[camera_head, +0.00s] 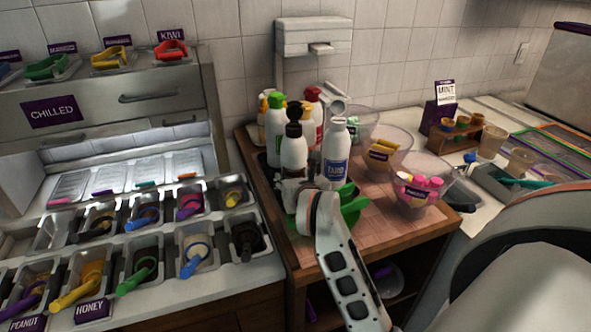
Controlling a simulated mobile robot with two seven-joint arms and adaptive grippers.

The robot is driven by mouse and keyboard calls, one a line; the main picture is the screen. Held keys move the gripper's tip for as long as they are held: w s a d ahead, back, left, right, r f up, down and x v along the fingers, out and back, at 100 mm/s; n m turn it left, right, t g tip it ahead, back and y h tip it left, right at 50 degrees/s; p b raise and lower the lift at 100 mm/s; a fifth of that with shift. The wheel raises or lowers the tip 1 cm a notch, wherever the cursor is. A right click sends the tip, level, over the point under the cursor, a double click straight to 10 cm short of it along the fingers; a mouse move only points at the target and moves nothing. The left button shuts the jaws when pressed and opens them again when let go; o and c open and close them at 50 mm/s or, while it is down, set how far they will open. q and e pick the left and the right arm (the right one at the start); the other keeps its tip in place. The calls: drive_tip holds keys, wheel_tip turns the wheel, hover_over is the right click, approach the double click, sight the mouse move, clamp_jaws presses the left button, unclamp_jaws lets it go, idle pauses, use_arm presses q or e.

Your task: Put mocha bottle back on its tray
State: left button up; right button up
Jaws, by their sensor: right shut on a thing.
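A white bottle with a dark brown cap (293,149), which looks like the mocha bottle, stands upright at the front of a bottle group. Its label is too small to read. My right gripper (291,186) is at its lower part and shut on it; the fingers are partly hidden by my wrist. A dark tray (264,161) shows in part under the bottle group at the left. I cannot tell whether the held bottle touches it. My left gripper is not in view.
A white blue-labelled bottle (336,158) stands close at the right. A green-capped bottle (276,125) and a red-capped bottle (314,108) are behind. Clear topping bowls (417,192) stand right. The wooden counter's front (375,243) is clear.

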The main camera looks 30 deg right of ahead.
drive_tip(key=shift+f, duration=0.1)
idle(0.3)
drive_tip(key=o, duration=0.7)
drive_tip(key=shift+f, duration=0.35)
drive_tip(key=o, duration=0.4)
drive_tip(key=shift+r, duration=0.1)
